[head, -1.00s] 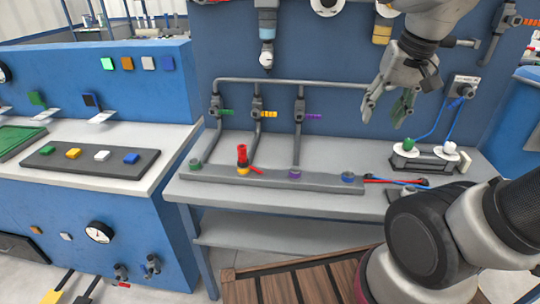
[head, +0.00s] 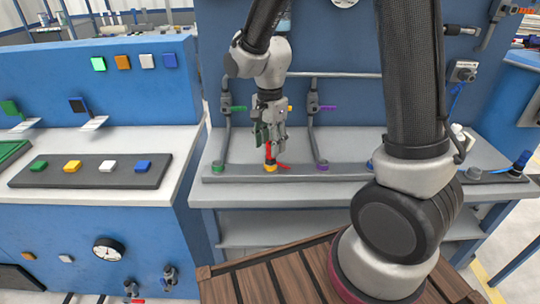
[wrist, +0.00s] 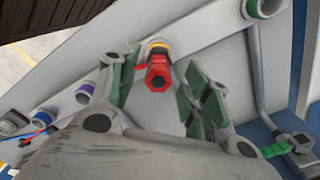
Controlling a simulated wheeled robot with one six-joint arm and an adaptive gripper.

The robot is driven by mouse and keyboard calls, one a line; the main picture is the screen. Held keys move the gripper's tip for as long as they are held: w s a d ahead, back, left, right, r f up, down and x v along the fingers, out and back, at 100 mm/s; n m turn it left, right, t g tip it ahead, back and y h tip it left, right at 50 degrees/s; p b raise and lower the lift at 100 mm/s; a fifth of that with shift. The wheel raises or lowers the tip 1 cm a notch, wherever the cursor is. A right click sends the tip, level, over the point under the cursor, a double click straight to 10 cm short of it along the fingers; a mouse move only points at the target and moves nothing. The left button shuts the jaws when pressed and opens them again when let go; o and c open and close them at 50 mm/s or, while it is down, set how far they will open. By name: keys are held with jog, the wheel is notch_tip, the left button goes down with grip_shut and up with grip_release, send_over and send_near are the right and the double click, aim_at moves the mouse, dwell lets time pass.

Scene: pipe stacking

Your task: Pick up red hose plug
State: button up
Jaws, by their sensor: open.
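The red hose plug (head: 269,154) stands upright in the yellow-ringed socket (head: 270,169) of the grey rail on the workbench. In the wrist view the plug (wrist: 158,73) shows end-on between the two fingers, its yellow ring behind it. My gripper (head: 269,138) is just above the plug in the head view, pointing down. In the wrist view my gripper (wrist: 160,88) has its green finger pads apart, one on each side of the plug, with gaps to both. It is open and holds nothing.
The rail also has a green socket (head: 218,167) to the left and a purple socket (head: 322,166) to the right. Pipes with green (head: 239,109) and purple (head: 329,108) valve handles rise behind. A console with coloured buttons (head: 90,171) stands at left.

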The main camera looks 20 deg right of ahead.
jog(key=shift+f, duration=0.9)
grip_shut()
notch_tip(320, 180, up, 10)
jog(key=shift+r, duration=0.1)
notch_tip(320, 180, up, 8)
dwell(0.9)
jog(key=shift+d, duration=0.1)
